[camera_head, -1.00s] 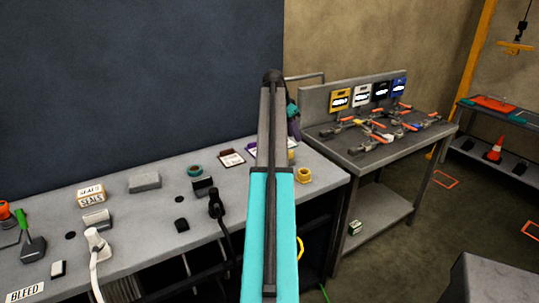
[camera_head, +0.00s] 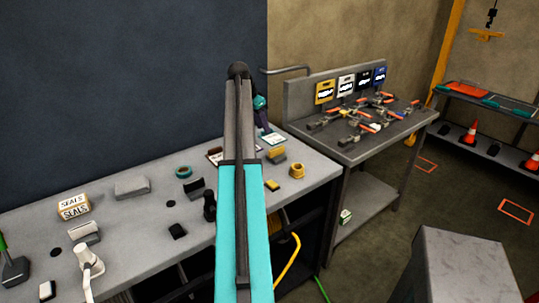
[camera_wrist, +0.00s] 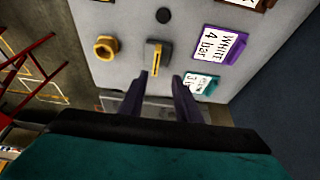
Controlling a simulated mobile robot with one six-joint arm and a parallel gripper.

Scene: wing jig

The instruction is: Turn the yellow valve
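In the wrist view a yellow-topped lever or handle (camera_wrist: 155,54) stands on the grey bench top, just beyond and between my fingertips. It looks like the yellow valve, but its form is not fully clear. A round yellow fitting (camera_wrist: 105,47) is to its left; it also shows in the head view (camera_head: 297,170). A yellow-and-grey piece (camera_head: 277,154) and a small yellow piece (camera_head: 272,185) show right of my arm in the head view. My gripper (camera_wrist: 161,84) has two dark purple fingers, apart and empty.
A second bench (camera_head: 365,150) with clamps stands behind right.

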